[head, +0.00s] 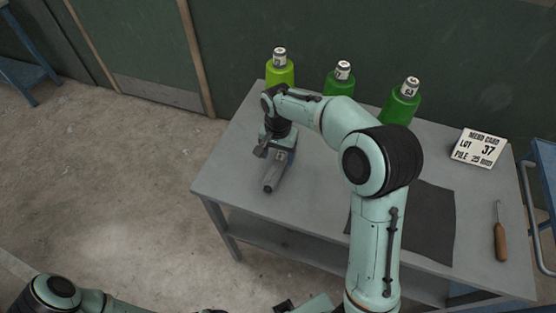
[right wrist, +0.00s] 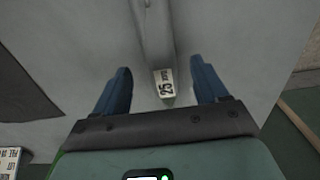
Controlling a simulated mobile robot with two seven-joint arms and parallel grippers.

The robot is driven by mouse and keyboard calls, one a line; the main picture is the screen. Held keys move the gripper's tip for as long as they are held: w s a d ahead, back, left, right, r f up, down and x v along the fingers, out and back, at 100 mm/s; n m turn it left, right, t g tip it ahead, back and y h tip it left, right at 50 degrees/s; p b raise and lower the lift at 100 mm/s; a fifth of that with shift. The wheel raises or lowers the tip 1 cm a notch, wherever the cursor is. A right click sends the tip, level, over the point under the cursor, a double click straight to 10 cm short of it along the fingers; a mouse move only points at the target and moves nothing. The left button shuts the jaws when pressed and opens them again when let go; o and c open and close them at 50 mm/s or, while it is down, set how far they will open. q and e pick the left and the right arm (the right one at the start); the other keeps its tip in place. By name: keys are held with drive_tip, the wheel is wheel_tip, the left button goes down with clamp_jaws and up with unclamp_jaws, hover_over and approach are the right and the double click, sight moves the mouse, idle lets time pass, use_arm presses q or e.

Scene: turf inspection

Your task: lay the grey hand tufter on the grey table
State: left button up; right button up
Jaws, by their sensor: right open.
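The grey hand tufter (head: 272,178) lies on the grey table (head: 231,181), near its left end in the head view. Its rear part is hidden under my right wrist. In the right wrist view the tufter (right wrist: 153,35) runs down toward the gap between my blue fingers, with a white label reading 25 (right wrist: 165,83) at its near end. My right gripper (right wrist: 163,92) is open, with a finger on each side of the label and clear space beside both. Contact with the tufter is not visible. My left gripper's fingers do not show; only parts of that arm appear at the bottom left.
A lot card (head: 478,147), a dark mat (head: 433,225) and a wooden-handled tool (head: 500,240) are at the right. The table's front left is bare.

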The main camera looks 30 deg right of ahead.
sight(278, 162)
wheel_tip(278, 162, up, 8)
drive_tip(key=shift+f+p, duration=0.2)
drive_tip(key=shift+p, duration=0.2)
idle(0.3)
